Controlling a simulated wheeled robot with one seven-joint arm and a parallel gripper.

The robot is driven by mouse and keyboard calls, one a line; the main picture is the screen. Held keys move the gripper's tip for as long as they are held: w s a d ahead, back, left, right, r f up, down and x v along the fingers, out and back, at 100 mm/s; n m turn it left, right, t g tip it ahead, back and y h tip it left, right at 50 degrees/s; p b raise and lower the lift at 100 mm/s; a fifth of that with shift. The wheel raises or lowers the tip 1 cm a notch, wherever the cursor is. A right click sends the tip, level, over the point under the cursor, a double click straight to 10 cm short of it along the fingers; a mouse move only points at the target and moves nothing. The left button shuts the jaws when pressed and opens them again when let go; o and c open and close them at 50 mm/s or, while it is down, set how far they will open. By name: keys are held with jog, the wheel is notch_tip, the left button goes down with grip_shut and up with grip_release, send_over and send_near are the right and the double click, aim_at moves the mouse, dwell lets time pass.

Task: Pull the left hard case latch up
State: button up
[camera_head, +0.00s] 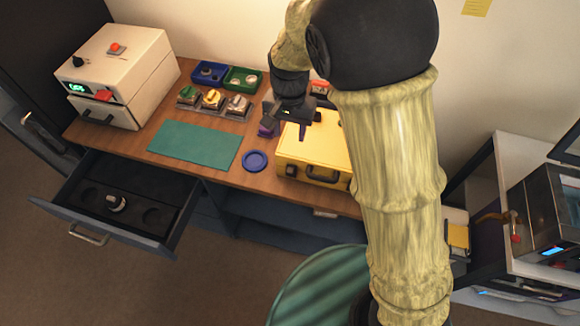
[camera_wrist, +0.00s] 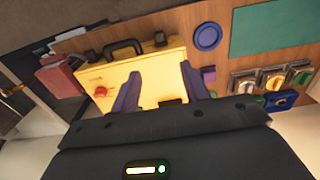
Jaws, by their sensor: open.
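The yellow hard case (camera_head: 318,146) lies closed on the wooden bench, partly hidden behind my arm in the head view. Its front has a black handle (camera_head: 322,176) and a dark left latch (camera_head: 291,170). In the wrist view the case (camera_wrist: 150,73) is seen from the other side. The handle (camera_wrist: 124,48) is at its far edge, and the left latch (camera_wrist: 160,38) is right of it. My gripper (camera_wrist: 160,88) is open, with its two purple fingers apart and nothing between them. It is above the back left part of the case, away from the latch.
A blue round dish (camera_head: 255,160) and a green mat (camera_head: 195,145) lie left of the case. Blue (camera_head: 209,73) and green (camera_head: 243,80) trays stand behind several small parts. An open drawer (camera_head: 150,222) juts out at the front left. A red knob (camera_wrist: 100,91) shows on the case.

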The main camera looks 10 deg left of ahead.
aim_at(290, 170)
jog(key=shift+d, duration=0.1)
notch_tip(290, 170, down, 18)
jog(key=p, duration=0.3)
jog(key=shift+r, duration=0.25)
jog(key=shift+c, duration=0.4)
